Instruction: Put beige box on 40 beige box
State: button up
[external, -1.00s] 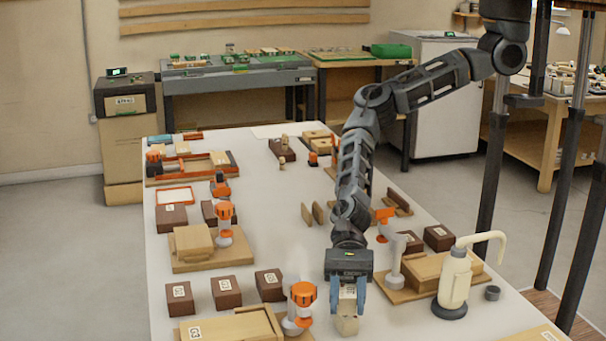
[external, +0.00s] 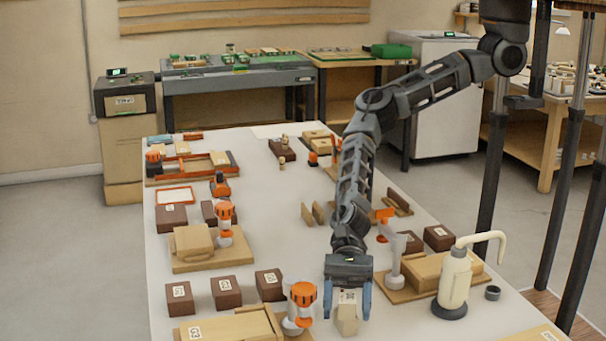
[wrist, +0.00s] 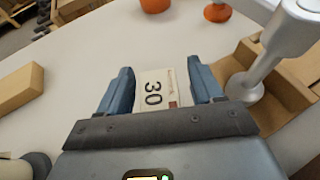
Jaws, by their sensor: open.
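A small beige box (external: 347,319) stands on the white table near the front, and its label reads 30 in the wrist view (wrist: 153,92). My gripper (external: 347,300) points down over this box, with its blue fingers on either side of it. The fingers are open, and in the wrist view (wrist: 158,88) gaps show beside the box. No label reading 40 is legible. A plain beige block (wrist: 18,88) lies at the left of the wrist view. A pale labelled surface (external: 540,334) is cut off at the external view's bottom right.
A grey clamp-like stand (external: 395,265) and wooden box (external: 428,272) are close right of my gripper. An orange-topped device (external: 302,296) is close left. A cream bottle (external: 454,285) stands farther right. Brown labelled boxes (external: 226,292) sit left. The table's middle has free room.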

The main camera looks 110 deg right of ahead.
jog(key=shift+r, duration=0.1)
jog(key=shift+r+p, duration=0.25)
jog(key=shift+p, duration=0.1)
jog(key=v, duration=1.2)
jog(key=shift+f, duration=0.15)
